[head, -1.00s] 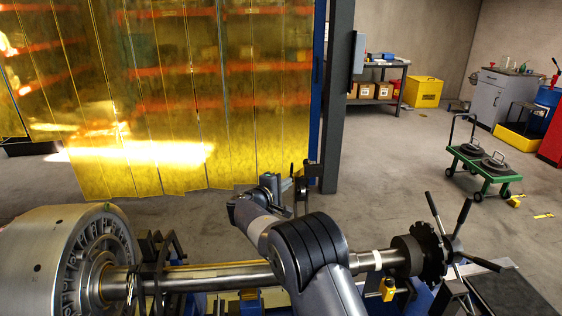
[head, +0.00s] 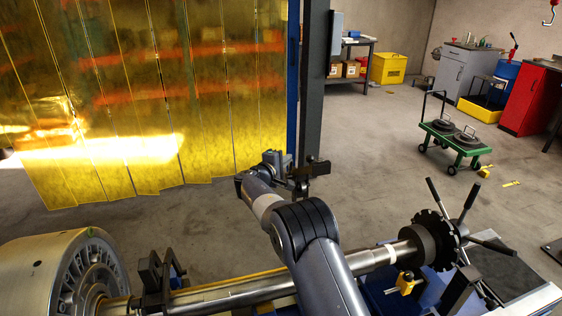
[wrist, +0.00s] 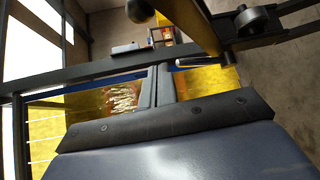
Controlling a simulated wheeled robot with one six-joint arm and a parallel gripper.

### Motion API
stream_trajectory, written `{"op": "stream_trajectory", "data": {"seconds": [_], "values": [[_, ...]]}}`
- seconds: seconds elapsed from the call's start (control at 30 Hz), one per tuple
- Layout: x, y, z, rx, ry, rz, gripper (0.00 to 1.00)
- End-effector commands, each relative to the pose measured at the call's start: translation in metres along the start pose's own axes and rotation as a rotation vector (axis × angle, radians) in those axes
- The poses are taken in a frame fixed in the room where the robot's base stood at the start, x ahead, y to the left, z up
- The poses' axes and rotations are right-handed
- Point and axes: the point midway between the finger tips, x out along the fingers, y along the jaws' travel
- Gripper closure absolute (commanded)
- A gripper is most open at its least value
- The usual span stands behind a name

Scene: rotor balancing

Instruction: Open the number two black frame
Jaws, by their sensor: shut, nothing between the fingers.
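A black frame (head: 160,284) stands around the steel shaft (head: 235,291), just right of the large rotor drum (head: 35,280). I can read no number on it, so I cannot tell whether it is number two. Its lower part is cut off by the picture edge. My gripper (head: 314,170) is shut and empty, raised beyond the shaft near the dark post, well apart from this frame. In the wrist view, dark bars (wrist: 85,78) cross the picture, and I cannot tell which structure they belong to.
A toothed black disc (head: 436,240) with handles sits on the shaft's right end. A yellow strip curtain (head: 150,100) and a dark post (head: 313,90) stand behind my arm.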

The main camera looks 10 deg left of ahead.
Motion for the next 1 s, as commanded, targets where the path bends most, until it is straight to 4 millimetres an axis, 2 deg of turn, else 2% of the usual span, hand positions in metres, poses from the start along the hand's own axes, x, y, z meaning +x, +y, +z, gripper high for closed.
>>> {"op": "stream_trajectory", "data": {"seconds": [0.1, 0.33, 0.7, 1.0], "values": [[0.018, 0.001, 0.001, 0.001, -0.001, 0.0, 1.0], [0.04, 0.001, 0.001, 0.001, 0.0, 0.0, 1.0], [0.029, 0.001, 0.028, 0.0, -0.001, -0.001, 1.0], [0.025, 0.0, 0.038, 0.0, 0.0, 0.0, 1.0]]}}
